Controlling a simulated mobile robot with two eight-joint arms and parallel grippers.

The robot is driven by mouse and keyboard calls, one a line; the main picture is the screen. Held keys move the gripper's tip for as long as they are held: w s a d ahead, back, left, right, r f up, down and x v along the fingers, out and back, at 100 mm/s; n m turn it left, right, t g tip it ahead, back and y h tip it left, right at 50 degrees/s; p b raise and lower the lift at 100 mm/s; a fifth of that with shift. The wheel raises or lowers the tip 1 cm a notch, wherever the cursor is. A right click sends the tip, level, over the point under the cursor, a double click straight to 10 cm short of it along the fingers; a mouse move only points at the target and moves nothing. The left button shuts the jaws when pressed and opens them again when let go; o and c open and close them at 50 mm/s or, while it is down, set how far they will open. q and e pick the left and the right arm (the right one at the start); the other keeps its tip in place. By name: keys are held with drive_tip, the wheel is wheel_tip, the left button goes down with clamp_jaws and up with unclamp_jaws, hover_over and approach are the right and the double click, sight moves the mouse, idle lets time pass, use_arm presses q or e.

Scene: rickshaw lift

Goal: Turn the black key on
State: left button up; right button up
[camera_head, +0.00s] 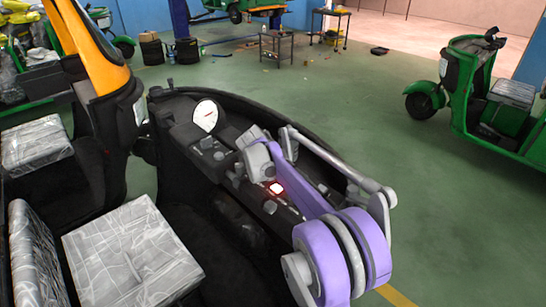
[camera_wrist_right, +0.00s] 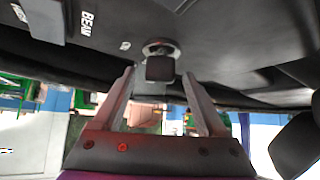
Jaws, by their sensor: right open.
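The black key (camera_wrist_right: 160,66) shows in the right wrist view, with a round metal collar (camera_wrist_right: 160,46) behind it on the dark dash panel. My right gripper (camera_wrist_right: 158,75) is open. Its two fingertips are on either side of the key, with a visible gap on each side. In the head view my right arm reaches over the dashboard (camera_head: 192,135) from the lower right. There the key is hidden or too small to make out. My left gripper is in neither view.
A white round gauge (camera_head: 205,116) and several knobs are on the dashboard. A red light (camera_head: 276,188) glows beside my right arm. A grey wrapped seat (camera_head: 132,258) is at lower left. A green rickshaw (camera_head: 480,110) stands at right, with open green floor between.

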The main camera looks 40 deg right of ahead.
drive_tip(key=v, duration=1)
drive_tip(key=shift+s+f, duration=0.1)
drive_tip(key=shift+f, duration=0.05)
